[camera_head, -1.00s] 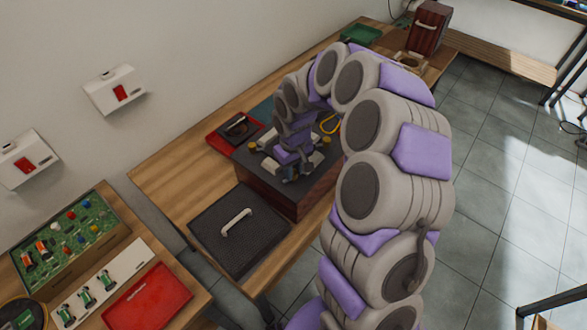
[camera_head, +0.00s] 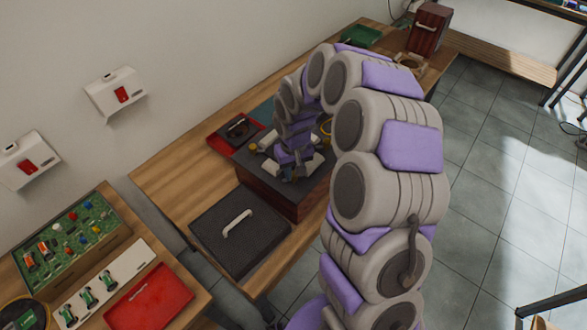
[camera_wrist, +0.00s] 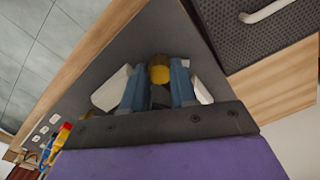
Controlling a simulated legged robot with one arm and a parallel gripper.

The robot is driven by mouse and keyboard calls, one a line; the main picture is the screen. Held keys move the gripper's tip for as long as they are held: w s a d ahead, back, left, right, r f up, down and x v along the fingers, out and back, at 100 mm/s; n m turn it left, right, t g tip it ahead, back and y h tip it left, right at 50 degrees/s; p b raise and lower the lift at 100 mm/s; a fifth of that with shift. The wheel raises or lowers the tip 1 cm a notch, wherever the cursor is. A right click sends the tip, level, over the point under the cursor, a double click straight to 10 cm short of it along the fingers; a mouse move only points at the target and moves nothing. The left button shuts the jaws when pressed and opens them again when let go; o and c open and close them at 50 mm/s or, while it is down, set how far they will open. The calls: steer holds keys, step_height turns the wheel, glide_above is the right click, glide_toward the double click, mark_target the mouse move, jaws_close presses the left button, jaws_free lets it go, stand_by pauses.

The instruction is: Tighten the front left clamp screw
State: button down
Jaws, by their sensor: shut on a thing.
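A wooden box with a dark top (camera_head: 240,172) stands on the table and carries pale clamp parts (camera_head: 270,168). One yellow screw knob (camera_head: 253,147) shows at the left of that top. My gripper (camera_head: 296,172) is low over the near part of the top, and its tips are hard to make out in the head view. In the wrist view my gripper's two blue fingers (camera_wrist: 159,90) are shut on a yellow clamp screw (camera_wrist: 160,73). Pale clamp pieces (camera_wrist: 112,90) show on both sides of the fingers. The screw's lower part is hidden.
A black textured lid with a pale handle (camera_head: 238,225) lies in front of the box. A red tray (camera_head: 218,145) is behind left. A green tray (camera_head: 361,36) and a brown case (camera_head: 429,28) stand at the far end. Coloured-handled tools (camera_wrist: 55,140) show in the wrist view.

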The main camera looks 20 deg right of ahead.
steer(key=m+p, duration=0.2)
steer(key=m, duration=0.3)
steer(key=shift+r+m, duration=0.1)
steer(key=shift+m, duration=0.2)
steer(key=m+p, duration=0.2)
steer(key=m, duration=0.2)
steer(key=shift+m, duration=0.3)
steer(key=m+p, duration=0.3)
steer(key=m, duration=0.1)
steer(key=shift+m+p, duration=1.45)
steer(key=shift+m, duration=1.05)
steer(key=c, duration=0.9)
jaws_free()
